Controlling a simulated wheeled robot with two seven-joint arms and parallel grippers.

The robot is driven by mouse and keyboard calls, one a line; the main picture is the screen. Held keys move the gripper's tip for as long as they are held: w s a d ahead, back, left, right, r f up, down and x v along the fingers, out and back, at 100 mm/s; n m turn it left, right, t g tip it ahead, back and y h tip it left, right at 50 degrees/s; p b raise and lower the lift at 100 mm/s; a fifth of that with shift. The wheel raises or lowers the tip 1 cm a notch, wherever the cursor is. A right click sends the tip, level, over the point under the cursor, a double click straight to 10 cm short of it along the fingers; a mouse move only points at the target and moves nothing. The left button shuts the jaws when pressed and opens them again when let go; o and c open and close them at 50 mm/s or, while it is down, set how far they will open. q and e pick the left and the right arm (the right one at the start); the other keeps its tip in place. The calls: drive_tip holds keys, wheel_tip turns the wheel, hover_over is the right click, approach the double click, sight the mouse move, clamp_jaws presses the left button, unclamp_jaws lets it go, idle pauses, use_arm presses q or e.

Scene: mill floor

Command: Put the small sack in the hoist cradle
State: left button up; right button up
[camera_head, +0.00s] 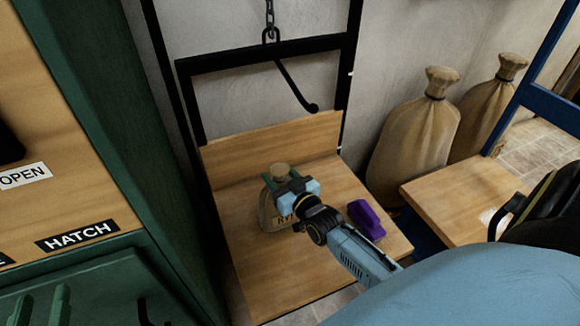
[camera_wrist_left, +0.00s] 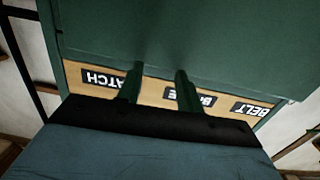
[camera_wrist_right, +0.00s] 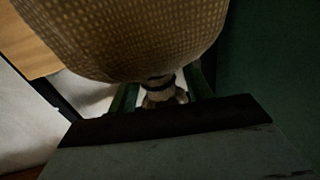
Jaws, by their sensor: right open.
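The small sack (camera_head: 271,212) is tan burlap with dark lettering and a tied neck. It stands upright on the wooden platform of the hoist cradle (camera_head: 250,283), which has a black frame hung from a chain. My right gripper (camera_head: 280,178) is open, with its fingers on either side of the sack's neck. The right wrist view shows the sack body (camera_wrist_right: 140,40) and its tied neck between the two green fingers (camera_wrist_right: 160,95). My left gripper (camera_wrist_left: 158,85) is open and empty, facing the green cabinet; its fingertips seem to show at the head view's lower left.
A purple object (camera_head: 366,219) lies on the platform right of the sack. The green cabinet (camera_head: 95,130) with HATCH label (camera_head: 77,236) stands at left. Two large sacks (camera_head: 412,135) lean at the wall. A wooden surface (camera_head: 465,200) with a blue frame is at right.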

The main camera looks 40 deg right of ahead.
drive_tip(key=s+p, duration=0.2)
drive_tip(key=s, duration=0.4)
drive_tip(key=shift+a, duration=0.1)
use_arm(q)
drive_tip(key=s+a+f+g+y+p, duration=0.2)
drive_tip(key=s+a+f+g, duration=0.3)
drive_tip(key=s+f+g, duration=0.5)
wheel_tip(320, 180, down, 3)
drive_tip(key=shift+a+r+n+g+y, duration=0.2)
drive_tip(key=shift+a+n+g+y, duration=0.15)
drive_tip(key=shift+y, duration=0.45)
use_arm(e)
drive_tip(key=s+a+r+n+g, duration=0.1)
drive_tip(key=s+a+r+g, duration=0.1)
drive_tip(key=s+a+g, duration=0.4)
drive_tip(key=s+a+r+n+g+y, duration=0.1)
drive_tip(key=s+a+r+g, duration=0.2)
drive_tip(key=s, duration=1)
drive_tip(key=a+g, duration=0.3)
drive_tip(key=shift+s+r+n, duration=0.2)
drive_tip(key=shift+n, duration=0.1)
